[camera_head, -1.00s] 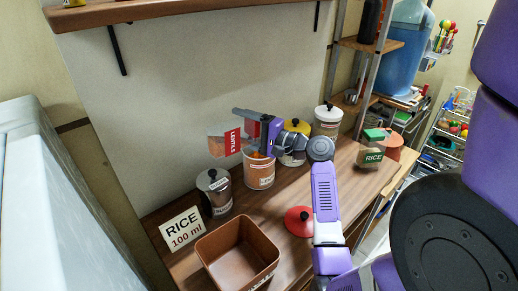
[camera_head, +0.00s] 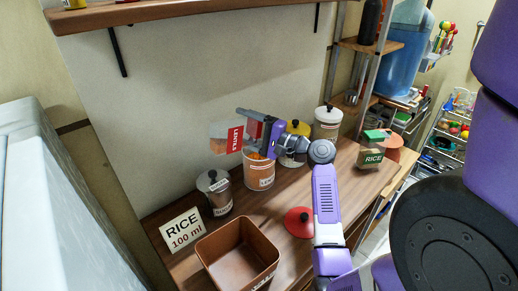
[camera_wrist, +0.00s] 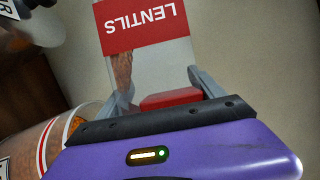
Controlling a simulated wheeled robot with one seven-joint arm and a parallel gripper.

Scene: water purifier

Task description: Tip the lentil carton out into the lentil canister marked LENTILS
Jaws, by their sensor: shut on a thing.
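A red lid (camera_head: 299,221) lies on the wooden counter (camera_head: 275,205).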

